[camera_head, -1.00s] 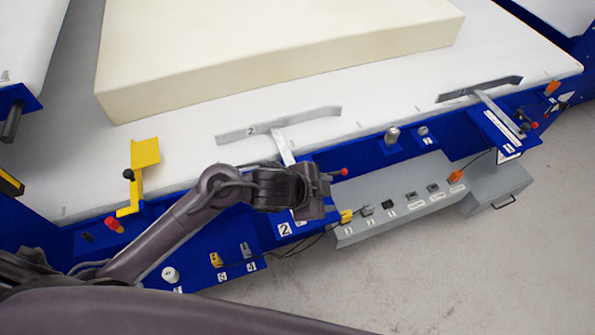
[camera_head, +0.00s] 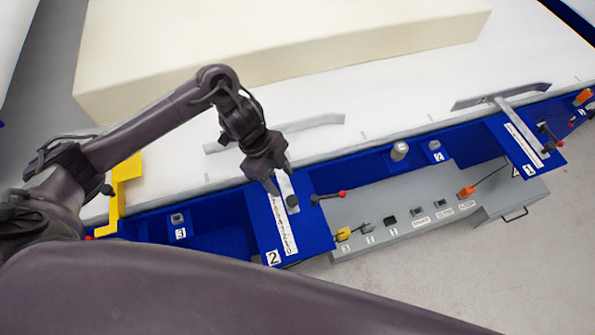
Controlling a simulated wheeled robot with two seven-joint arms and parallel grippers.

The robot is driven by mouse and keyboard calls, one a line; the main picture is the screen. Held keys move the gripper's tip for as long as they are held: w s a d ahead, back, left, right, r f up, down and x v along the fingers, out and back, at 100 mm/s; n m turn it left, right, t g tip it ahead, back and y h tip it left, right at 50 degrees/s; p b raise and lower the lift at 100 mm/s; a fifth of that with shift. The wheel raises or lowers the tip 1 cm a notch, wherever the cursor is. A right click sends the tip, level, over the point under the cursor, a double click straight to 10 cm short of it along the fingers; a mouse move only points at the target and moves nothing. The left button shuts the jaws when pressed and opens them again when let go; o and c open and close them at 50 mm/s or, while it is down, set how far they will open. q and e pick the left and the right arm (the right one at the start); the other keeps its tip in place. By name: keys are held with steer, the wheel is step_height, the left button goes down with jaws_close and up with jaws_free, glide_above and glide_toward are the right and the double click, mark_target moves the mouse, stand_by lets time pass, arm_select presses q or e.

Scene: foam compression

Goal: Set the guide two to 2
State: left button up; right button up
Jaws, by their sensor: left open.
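Guide two is a grey metal bar (camera_head: 312,124) lying over the white belt, with an arm running to a blue plate (camera_head: 312,232) marked 2. A scale strip (camera_head: 283,226) runs along the plate; its marks are too small to read. A dark knob (camera_head: 292,203) stands on the plate, and a red-tipped lever (camera_head: 342,194) sticks out at its right. My left gripper (camera_head: 280,187) is open, pointing down over the upper end of the plate, close to the knob. It hides part of the guide's arm; I cannot tell whether it touches. My right gripper is not in view.
A big cream foam block (camera_head: 270,50) lies on the white belt (camera_head: 400,105). A second guide (camera_head: 500,95) is at the right. A yellow bracket (camera_head: 122,190) stands at the left. A grey control box (camera_head: 410,205) with plugs and sockets sits below the blue rail.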

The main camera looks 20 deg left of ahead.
mark_target(292, 200)
arm_select(q)
steer(key=x, duration=0.2)
steer(key=s+b+x, duration=0.1)
steer(key=x, duration=0.1)
steer(key=shift+s+d+f, duration=0.1)
steer(key=shift+d+f, duration=0.1)
steer(key=shift+f, duration=0.1)
steer(key=shift+w+d+f, duration=0.1)
steer(key=shift+d+f, duration=0.1)
steer(key=shift+f, duration=0.25)
steer(key=shift+w+d+f, duration=0.1)
steer(key=shift+d+f, duration=0.05)
steer(key=shift+f, duration=0.3)
steer(key=shift+d+f, duration=0.1)
steer(key=shift+f, duration=0.25)
steer(key=c, duration=0.9)
jaws_close()
steer(key=shift+r, duration=0.1)
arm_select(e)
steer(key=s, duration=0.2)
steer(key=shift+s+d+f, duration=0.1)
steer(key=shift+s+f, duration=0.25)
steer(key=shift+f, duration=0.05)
